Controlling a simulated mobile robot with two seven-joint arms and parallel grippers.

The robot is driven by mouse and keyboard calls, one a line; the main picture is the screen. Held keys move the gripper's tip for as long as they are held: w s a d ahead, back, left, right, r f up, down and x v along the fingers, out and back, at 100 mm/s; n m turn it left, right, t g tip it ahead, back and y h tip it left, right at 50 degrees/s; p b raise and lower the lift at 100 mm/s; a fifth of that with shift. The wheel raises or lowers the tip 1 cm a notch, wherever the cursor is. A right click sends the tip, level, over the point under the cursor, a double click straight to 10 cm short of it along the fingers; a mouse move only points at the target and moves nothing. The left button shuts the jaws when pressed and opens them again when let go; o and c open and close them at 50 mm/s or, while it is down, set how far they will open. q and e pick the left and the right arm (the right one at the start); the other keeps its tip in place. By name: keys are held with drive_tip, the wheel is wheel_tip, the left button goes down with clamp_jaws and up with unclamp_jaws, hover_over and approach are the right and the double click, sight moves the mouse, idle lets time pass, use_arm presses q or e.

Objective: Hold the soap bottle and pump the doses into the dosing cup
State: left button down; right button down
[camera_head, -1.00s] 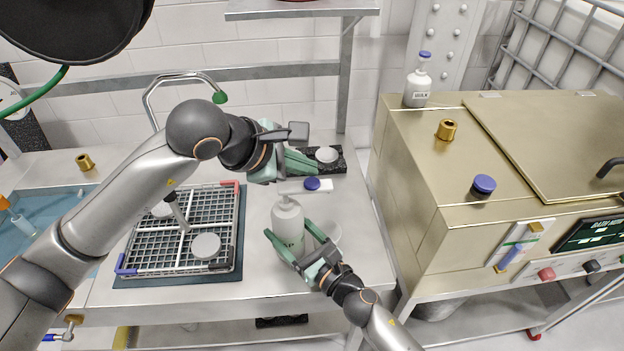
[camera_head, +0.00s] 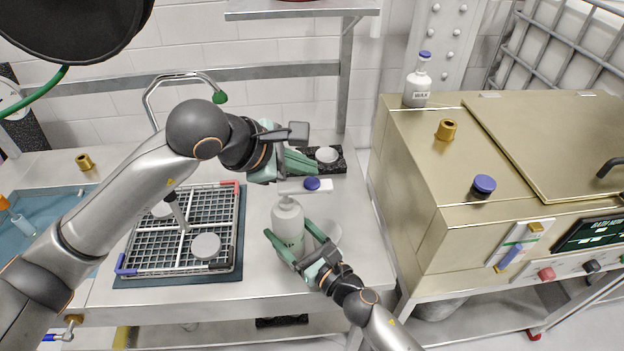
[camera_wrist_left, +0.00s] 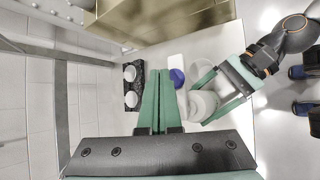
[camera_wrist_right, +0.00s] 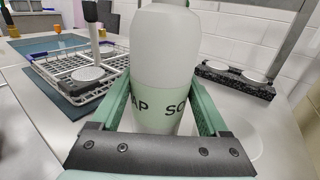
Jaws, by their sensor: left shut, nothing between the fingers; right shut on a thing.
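The soap bottle (camera_head: 287,218) is white with a pale green label and stands upright on the steel table. My right gripper (camera_head: 288,229) is shut around its body, one finger on each side. In the right wrist view the bottle (camera_wrist_right: 163,60) fills the space between the fingers, and its top is cut off. My left gripper (camera_head: 316,168) is shut and empty, above and behind the bottle; its closed fingers also show in the left wrist view (camera_wrist_left: 158,75). A blue round piece (camera_head: 312,183) lies by a white strip behind the bottle. I cannot tell which thing is the dosing cup.
A wire rack (camera_head: 150,262) with white discs is left of the bottle. A black holder (camera_head: 337,168) with white round pieces is behind. A brass-coloured machine (camera_head: 415,180) stands right, with another bottle (camera_head: 417,88) on it. The table front is clear.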

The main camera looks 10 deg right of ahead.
sight(310, 181)
use_arm(q)
drive_tip(key=shift+f, duration=0.2)
drive_tip(key=shift+f, duration=0.25)
drive_tip(key=shift+a+f, duration=0.1)
drive_tip(key=shift+f, duration=1.05)
idle(1.2)
drive_tip(key=shift+r, duration=1.5)
drive_tip(key=shift+r, duration=0.1)
drive_tip(key=shift+r, duration=2.45)
drive_tip(key=shift+r, duration=1.95)
